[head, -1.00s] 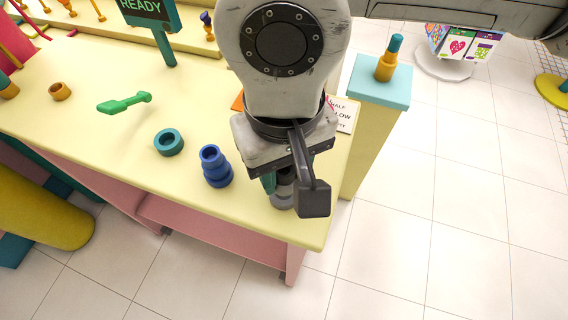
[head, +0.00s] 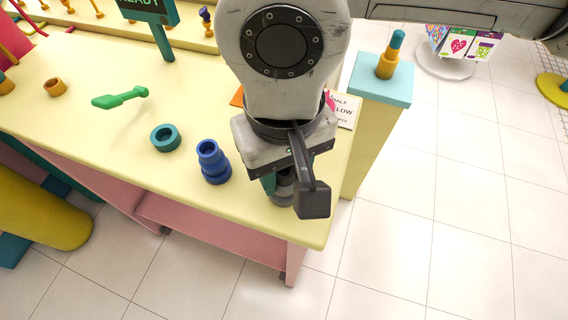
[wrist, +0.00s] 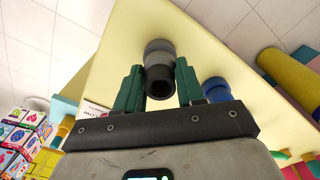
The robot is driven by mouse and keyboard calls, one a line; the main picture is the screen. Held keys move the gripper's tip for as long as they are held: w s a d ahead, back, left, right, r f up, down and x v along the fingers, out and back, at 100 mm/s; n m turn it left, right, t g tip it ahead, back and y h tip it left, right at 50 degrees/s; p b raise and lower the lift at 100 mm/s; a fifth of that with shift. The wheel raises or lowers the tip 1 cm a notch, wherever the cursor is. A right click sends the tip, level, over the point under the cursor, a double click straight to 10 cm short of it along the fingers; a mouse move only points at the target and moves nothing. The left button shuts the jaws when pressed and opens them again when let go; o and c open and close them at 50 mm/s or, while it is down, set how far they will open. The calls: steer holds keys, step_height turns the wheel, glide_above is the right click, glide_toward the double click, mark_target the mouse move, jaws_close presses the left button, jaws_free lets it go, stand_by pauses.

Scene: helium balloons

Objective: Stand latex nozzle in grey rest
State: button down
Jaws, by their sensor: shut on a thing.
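My gripper (wrist: 159,76) is shut on a dark grey nozzle (wrist: 159,68), with one green finger on each side of it. The nozzle's open end faces the wrist camera. A lighter grey ring, which looks like the grey rest (wrist: 158,45), shows at the nozzle's far end. In the head view the grey piece (head: 283,198) shows low beside my gripper, at the table's near right corner. My wrist hides most of it. I cannot tell whether the nozzle is seated in the rest or just above it.
On the yellow table (head: 110,130), a blue stacked piece (head: 213,163), a teal ring (head: 165,138), a green tool (head: 120,98) and an ochre ring (head: 55,87) lie to the left. A pedestal (head: 382,82) with an ochre-and-teal piece (head: 389,56) stands right.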

steer(key=shift+f+b, duration=0.35)
steer(key=shift+f, duration=0.1)
steer(key=c, duration=0.6)
jaws_free()
steer(key=shift+r, duration=0.1)
steer(key=shift+r+p, duration=2.05)
steer(key=shift+r, duration=1.95)
